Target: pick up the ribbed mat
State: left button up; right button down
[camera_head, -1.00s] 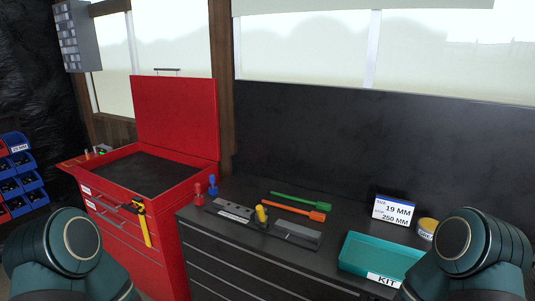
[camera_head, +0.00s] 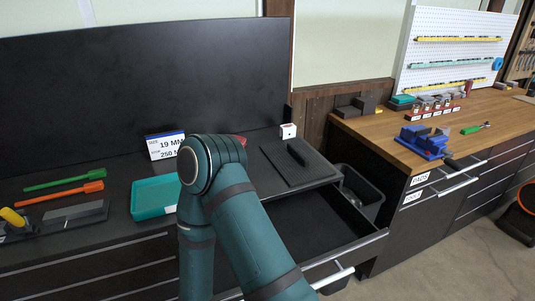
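A dark grey mat (camera_head: 279,168) lies on the black cabinet top, right of my raised arm, and looks like the ribbed mat; its ribs are too fine to make out clearly. A short black object (camera_head: 297,153) lies on it. My arm, probably the right one, rises from the bottom middle and bends in front of the cabinet, covering the area left of the mat. Neither gripper shows in this view.
An open, dark drawer (camera_head: 315,232) juts out below the mat. A small white box (camera_head: 288,131) stands behind it. A teal tray (camera_head: 153,198) and size sign (camera_head: 165,146) are to the left. A black bin (camera_head: 361,190) and wooden bench (camera_head: 400,128) are to the right.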

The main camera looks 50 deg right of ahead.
aim_at(298, 164)
jog(key=k+z, duration=0.1)
jog(key=k, duration=0.5)
jog(key=z, duration=1.4)
jog(key=j+z, duration=0.45)
jog(key=j, duration=0.2)
jog(key=i+j, duration=0.2)
jog(key=i, duration=0.1)
